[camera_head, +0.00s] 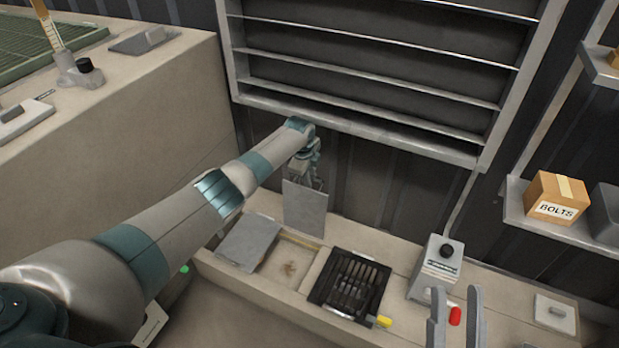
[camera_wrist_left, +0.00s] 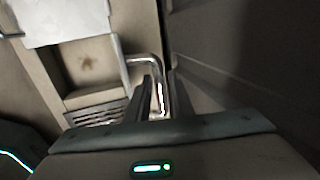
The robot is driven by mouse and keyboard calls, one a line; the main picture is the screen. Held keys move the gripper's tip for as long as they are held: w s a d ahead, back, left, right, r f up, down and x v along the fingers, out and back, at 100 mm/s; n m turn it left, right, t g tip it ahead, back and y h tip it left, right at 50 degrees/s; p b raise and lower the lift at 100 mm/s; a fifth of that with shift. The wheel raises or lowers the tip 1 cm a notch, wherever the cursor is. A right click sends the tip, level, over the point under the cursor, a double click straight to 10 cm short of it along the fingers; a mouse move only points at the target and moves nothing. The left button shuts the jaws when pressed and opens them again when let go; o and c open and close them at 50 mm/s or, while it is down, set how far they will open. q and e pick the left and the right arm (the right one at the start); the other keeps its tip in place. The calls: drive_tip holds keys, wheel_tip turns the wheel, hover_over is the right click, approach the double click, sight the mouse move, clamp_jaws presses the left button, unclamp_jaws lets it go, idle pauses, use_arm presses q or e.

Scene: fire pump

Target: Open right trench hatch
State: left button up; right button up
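The right trench hatch (camera_head: 305,207) is a grey plate standing steeply upright at the back of the trench, with the recess uncovered in front of it. My left gripper (camera_head: 308,176) is behind its upper edge. In the left wrist view a bent metal handle (camera_wrist_left: 160,75) passes between the fingers of my left gripper (camera_wrist_left: 160,95), which look closed on it. The left trench hatch (camera_head: 249,243) lies flat or slightly tilted at the left; it seems to be the pale plate (camera_wrist_left: 60,20) in the wrist view. My right gripper (camera_head: 455,315) is open and empty at the lower right.
The open recess (camera_head: 288,262) has a stained floor. A black grate (camera_head: 350,283) with a yellow handle lies right of it. A grey box with a black knob (camera_head: 437,265) stands further right. A wall shutter frame (camera_head: 360,118) hangs above the hatch. A bolts box (camera_head: 556,198) sits on a shelf.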

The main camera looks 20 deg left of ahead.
use_arm(q)
drive_tip(key=shift+r, duration=0.1)
